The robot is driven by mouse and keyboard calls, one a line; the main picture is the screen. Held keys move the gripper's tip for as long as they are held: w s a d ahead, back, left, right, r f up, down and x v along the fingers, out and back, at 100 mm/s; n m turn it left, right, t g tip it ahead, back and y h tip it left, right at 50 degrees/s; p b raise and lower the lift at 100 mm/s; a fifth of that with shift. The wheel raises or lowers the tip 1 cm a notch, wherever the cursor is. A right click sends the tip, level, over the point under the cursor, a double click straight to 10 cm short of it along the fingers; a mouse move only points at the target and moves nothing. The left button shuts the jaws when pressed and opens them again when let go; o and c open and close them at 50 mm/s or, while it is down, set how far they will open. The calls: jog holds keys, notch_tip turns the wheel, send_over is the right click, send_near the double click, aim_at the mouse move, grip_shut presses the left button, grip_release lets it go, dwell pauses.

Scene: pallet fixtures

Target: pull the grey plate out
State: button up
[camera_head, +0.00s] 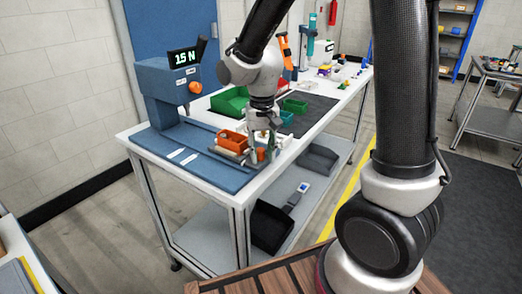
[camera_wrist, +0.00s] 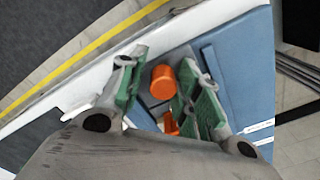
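A dark grey flat piece (camera_wrist: 152,99), which looks like the grey plate, lies between my fingers in the wrist view, partly hidden by an orange cylinder (camera_wrist: 163,82). A grey piece (camera_head: 226,154) also shows beside the orange bin in the head view; I cannot tell if it is the same one. My gripper (camera_wrist: 164,72) is open, its green-padded fingers apart on either side of the orange cylinder. I cannot tell whether either finger touches it. In the head view my gripper (camera_head: 259,150) is low over the front edge of the white bench.
A blue fixture base (camera_head: 190,158) with white strips and a press reading 15 N (camera_head: 165,85) stand at left. A dark mat (camera_head: 318,112) lies behind; a lower shelf (camera_head: 205,238) is below.

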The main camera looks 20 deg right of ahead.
jog(key=shift+w+r, duration=0.1)
jog(key=shift+r, duration=0.4)
notch_tip(320, 180, up, 11)
dwell(0.8)
